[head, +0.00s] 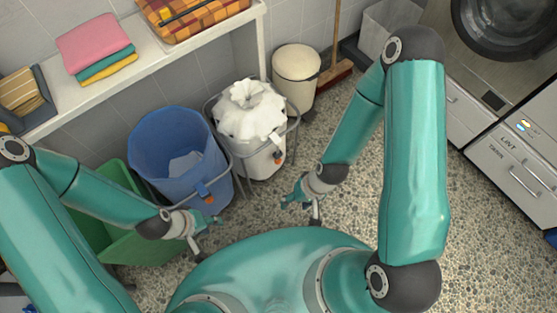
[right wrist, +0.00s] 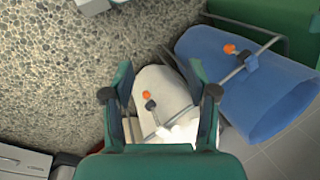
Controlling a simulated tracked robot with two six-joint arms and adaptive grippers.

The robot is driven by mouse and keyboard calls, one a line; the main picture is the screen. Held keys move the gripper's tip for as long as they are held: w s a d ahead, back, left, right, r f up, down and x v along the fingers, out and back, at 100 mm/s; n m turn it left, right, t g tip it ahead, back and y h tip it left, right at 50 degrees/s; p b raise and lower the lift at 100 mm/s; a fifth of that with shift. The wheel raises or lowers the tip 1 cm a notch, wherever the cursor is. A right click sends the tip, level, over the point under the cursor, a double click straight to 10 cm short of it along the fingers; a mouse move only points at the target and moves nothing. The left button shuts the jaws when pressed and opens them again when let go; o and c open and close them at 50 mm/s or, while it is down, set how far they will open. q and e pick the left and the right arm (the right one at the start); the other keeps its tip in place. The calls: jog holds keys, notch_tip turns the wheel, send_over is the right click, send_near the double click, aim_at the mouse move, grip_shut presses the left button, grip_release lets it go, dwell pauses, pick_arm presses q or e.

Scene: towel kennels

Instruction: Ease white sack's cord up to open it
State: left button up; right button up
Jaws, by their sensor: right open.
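The white sack (head: 262,162) hangs in a round metal frame, its gathered, puffed top (head: 250,108) bunched above the ring. An orange piece with a dark toggle (head: 277,155) sits on its front. In the right wrist view the sack (right wrist: 172,85) shows between my fingers, with the orange piece (right wrist: 146,95) and grey toggle (right wrist: 151,105) on it. My right gripper (head: 300,208) is open and empty, apart from the sack, in front and to its right. My left gripper (head: 208,234) looks open and empty, in front of the blue sack.
A blue sack (head: 175,150) with its own orange piece stands left of the white one, and a green bin (head: 130,245) is beyond it. A cream bin (head: 297,75) and broom (head: 335,72) stand behind. A shelf (head: 160,55) holds towels.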

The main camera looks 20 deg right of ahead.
jog(key=s+f+m+g+y+b, duration=0.2)
jog(key=s+f+m+g+b, duration=0.3)
jog(key=f+b, duration=0.5)
jog(key=m+t+y+b, duration=0.3)
jog(key=m+t+b, duration=1.8)
jog(key=m, duration=0.2)
send_near(280, 162)
jog(key=b+x, duration=0.1)
jog(key=x, duration=0.2)
jog(key=b+x, duration=0.1)
jog(key=x, duration=0.2)
jog(key=f+b+x, duration=0.1)
jog(key=b+x, duration=0.1)
jog(key=x, duration=0.2)
jog(key=shift+w, duration=0.1)
jog(key=shift+w+a+r, duration=0.15)
jog(key=shift+w+a, duration=0.15)
jog(key=shift+w, duration=0.25)
